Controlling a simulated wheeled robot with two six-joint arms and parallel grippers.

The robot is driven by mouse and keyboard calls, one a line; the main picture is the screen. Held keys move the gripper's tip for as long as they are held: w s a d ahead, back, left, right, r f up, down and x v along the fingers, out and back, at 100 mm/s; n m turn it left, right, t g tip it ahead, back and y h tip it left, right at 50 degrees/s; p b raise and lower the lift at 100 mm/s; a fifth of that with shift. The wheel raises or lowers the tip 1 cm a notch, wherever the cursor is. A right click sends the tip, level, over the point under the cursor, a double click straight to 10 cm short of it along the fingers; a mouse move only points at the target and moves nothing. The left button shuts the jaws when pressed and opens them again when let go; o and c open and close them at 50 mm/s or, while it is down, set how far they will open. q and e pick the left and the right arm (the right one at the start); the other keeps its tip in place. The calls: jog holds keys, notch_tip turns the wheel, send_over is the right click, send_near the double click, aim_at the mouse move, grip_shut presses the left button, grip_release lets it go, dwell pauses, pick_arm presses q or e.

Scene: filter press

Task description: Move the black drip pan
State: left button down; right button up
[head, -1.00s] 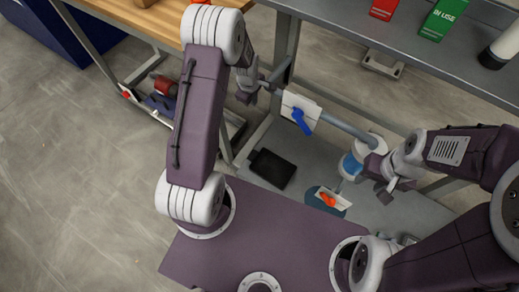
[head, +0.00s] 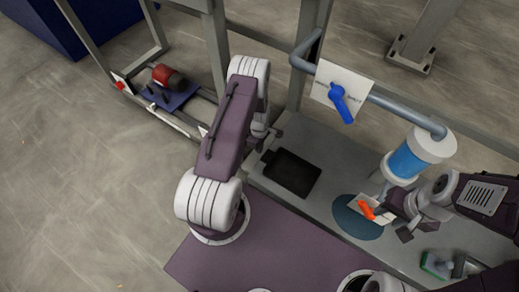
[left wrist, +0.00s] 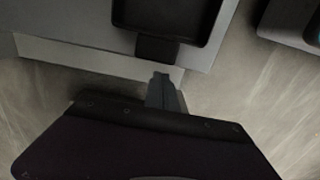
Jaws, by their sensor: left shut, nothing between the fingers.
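The black drip pan (head: 291,174) lies flat on the grey bench, a shallow rectangular tray with a short handle at its upper left. It also shows at the top of the left wrist view (left wrist: 168,18), its handle (left wrist: 157,49) pointing down towards my gripper. My left gripper (head: 272,133) is near the pan's far left side, partly hidden by its own arm. In the left wrist view its fingers (left wrist: 163,82) are shut and empty, just short of the handle. My right gripper (head: 396,216) is beside the orange valve handle (head: 366,209); its grip is unclear.
A blue valve lever (head: 342,103) on a white plate sits on a pipe behind the pan. A blue-and-white cylinder (head: 408,160) stands right of it. A round blue disc (head: 352,222) lies on the bench right of the pan. A green sponge-like object (head: 434,263) lies at lower right.

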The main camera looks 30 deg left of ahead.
aim_at(270, 160)
pick_arm(q)
notch_tip(270, 160, down, 6)
jog(key=b, duration=0.2)
jog(key=shift+r+b, duration=0.2)
jog(key=shift+b, duration=0.2)
pick_arm(e)
notch_tip(270, 160, down, 4)
jog(key=shift+r, duration=0.1)
